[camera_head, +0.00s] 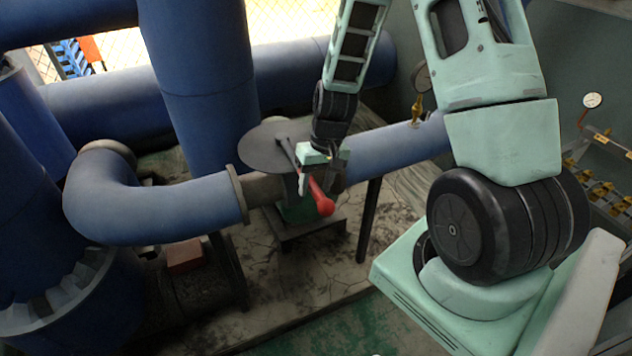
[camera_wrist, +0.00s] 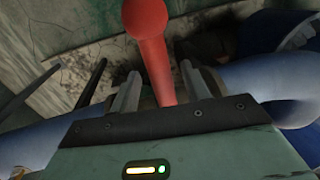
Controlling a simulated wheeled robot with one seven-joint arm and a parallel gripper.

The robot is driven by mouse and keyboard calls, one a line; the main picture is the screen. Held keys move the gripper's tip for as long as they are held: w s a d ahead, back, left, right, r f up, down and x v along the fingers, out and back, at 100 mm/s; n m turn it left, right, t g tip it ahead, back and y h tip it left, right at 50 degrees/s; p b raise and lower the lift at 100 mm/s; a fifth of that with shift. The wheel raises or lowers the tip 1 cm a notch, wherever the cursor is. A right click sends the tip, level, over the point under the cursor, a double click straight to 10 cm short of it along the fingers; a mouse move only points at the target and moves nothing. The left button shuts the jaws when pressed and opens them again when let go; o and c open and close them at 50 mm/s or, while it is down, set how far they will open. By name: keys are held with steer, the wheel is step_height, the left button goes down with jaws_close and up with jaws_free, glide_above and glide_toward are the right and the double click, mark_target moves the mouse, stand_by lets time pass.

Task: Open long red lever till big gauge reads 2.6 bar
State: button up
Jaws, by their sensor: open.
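The long red lever (camera_head: 321,198) has a rounded end and slopes down and forward from a valve on the blue pipe. My gripper (camera_head: 317,180) is open at the lever. In the wrist view the lever (camera_wrist: 150,42) runs between the two fingers of my gripper (camera_wrist: 160,75), with its ball end beyond the fingertips. I cannot tell whether a finger touches it. One round gauge (camera_head: 421,76) stands on a brass fitting on the pipe, partly hidden by my arm. Another white-faced gauge (camera_head: 592,100) is at the far right. Neither reading is legible, and I cannot tell which is the big one.
A grey round plate (camera_head: 262,150) sits behind my gripper. The blue pipe (camera_head: 190,210) crosses the scene and bends down at the left. A dark post (camera_head: 369,220) supports it. Yellow-handled fittings (camera_head: 600,190) line the right edge. Floor in front of the lever is clear.

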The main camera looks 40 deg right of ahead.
steer(key=shift+c, duration=0.4)
jaws_close()
steer(key=w+d+n+g, duration=0.1)
steer(key=w+d+n, duration=0.1)
steer(key=d+n, duration=0.7)
steer(key=shift+w+d+g+p, duration=0.15)
steer(key=shift+d+g+p, duration=0.25)
steer(key=shift+d, duration=3.75)
steer(key=shift+o, duration=0.4)
jaws_free()
